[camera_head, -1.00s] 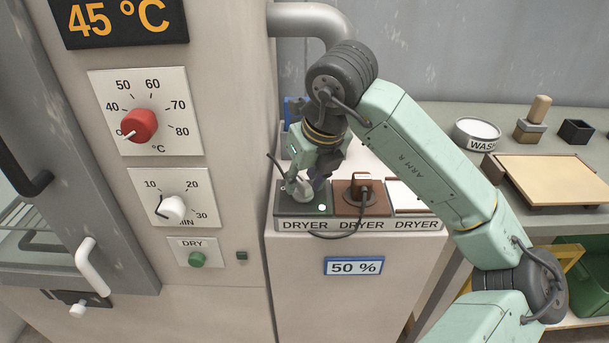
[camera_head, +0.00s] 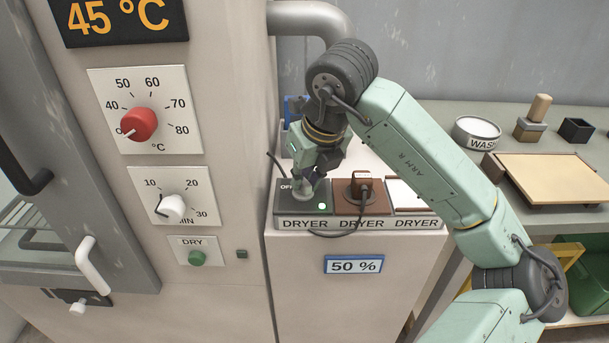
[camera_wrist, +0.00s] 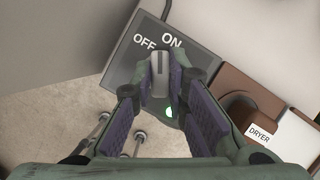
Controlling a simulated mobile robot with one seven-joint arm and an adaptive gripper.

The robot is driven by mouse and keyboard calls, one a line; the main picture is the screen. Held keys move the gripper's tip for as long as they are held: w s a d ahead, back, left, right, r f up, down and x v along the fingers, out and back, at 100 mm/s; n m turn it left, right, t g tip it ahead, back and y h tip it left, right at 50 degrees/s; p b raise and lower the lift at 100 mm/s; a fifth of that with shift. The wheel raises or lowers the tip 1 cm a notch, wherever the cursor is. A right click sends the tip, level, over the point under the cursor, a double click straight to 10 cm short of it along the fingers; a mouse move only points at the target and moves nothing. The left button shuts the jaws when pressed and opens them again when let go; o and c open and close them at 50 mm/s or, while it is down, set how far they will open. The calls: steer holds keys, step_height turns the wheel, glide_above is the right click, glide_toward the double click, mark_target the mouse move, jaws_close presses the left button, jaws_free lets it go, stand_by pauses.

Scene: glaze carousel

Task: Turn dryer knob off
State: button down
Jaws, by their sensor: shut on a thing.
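The dryer switch box (camera_head: 287,206) is dark grey and sits at the left of a row of labelled units. Its grey bar knob (camera_wrist: 160,80) stands in the middle of its top, below the words OFF and ON in the wrist view. The bar's upper end lies between the two words. My gripper (camera_wrist: 160,92) is shut on the knob from above, one finger on each side. In the head view my gripper (camera_head: 305,182) covers most of the knob. A green light (camera_head: 322,206) glows on the box, and also shows in the wrist view (camera_wrist: 169,112).
A brown unit (camera_head: 362,196) with a plug and a dark cable stands close to the right of the box. The tall dryer cabinet (camera_head: 228,130) rises at the left, with red and white dials. A wash bowl (camera_head: 477,132) and a board (camera_head: 555,177) lie on the bench at right.

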steer(key=shift+f+n+b, duration=0.1)
steer(key=shift+n+b, duration=0.2)
steer(key=shift+b, duration=0.05)
steer(key=shift+w+d+n+y+b, duration=0.1)
steer(key=shift+n+y+b, duration=0.3)
steer(key=shift+n+b, duration=0.5)
steer(key=n+g+b, duration=0.1)
steer(key=n, duration=0.1)
steer(key=shift+n+y, duration=0.3)
steer(key=shift+y, duration=0.1)
steer(key=n+g+b, duration=0.1)
steer(key=n, duration=0.2)
steer(key=shift+w+y, duration=0.15)
steer(key=shift+y, duration=0.15)
steer(key=shift+n+g, duration=0.9)
steer(key=shift+n, duration=1.1)
steer(key=c, duration=1.6)
jaws_free()
